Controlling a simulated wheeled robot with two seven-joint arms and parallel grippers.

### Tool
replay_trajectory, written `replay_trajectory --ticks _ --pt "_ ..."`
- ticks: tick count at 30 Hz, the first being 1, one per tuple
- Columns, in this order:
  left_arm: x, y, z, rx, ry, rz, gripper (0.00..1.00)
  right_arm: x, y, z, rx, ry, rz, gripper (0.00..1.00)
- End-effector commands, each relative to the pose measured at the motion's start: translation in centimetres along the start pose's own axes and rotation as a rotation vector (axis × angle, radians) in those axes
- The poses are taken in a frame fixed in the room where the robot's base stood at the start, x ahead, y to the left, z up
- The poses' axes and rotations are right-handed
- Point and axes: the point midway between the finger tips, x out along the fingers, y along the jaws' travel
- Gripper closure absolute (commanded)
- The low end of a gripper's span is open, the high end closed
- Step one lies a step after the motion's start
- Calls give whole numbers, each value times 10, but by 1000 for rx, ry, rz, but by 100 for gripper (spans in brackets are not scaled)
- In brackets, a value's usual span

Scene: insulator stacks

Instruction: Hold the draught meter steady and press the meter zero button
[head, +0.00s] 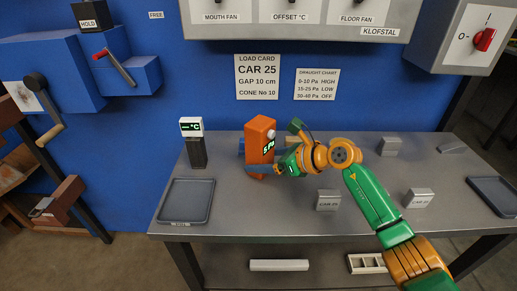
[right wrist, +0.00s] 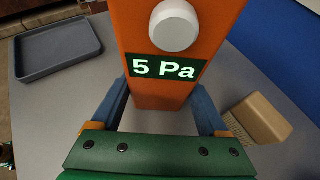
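The orange draught meter (head: 259,134) stands upright on the grey bench in the head view. Its green display reads 5 Pa, and a round white button (head: 272,134) sits above the display. In the right wrist view the meter (right wrist: 160,95) fills the upper middle, with the white button (right wrist: 174,25) near the top. My right gripper (head: 262,169) is low at the meter. Its two blue fingers (right wrist: 160,97) lie on either side of the meter's lower part; I cannot tell whether both press on it. The meter hides the fingertips' inner sides. My left gripper is out of view.
A grey tray (head: 186,181) and a dark stand with a °C display (head: 194,128) are left of the meter. A beige brush-like block (right wrist: 258,118) lies close to the right finger. Labelled grey blocks (head: 328,200) and another tray (head: 493,184) are to the right.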

Motion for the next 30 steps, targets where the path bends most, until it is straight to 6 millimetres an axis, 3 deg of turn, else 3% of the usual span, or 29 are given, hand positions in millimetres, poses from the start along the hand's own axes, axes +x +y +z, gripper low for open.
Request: replay_trajectory --ticks 1,9,11,30 --pt "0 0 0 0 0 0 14 0 0 0 0 0 0 54" --pt "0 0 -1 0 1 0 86 0 0 0 1 0 0 54" --pt "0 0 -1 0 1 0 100 0 0 0 1 0 0 54" --pt "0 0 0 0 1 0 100 0 0 0 1 1 0 54"
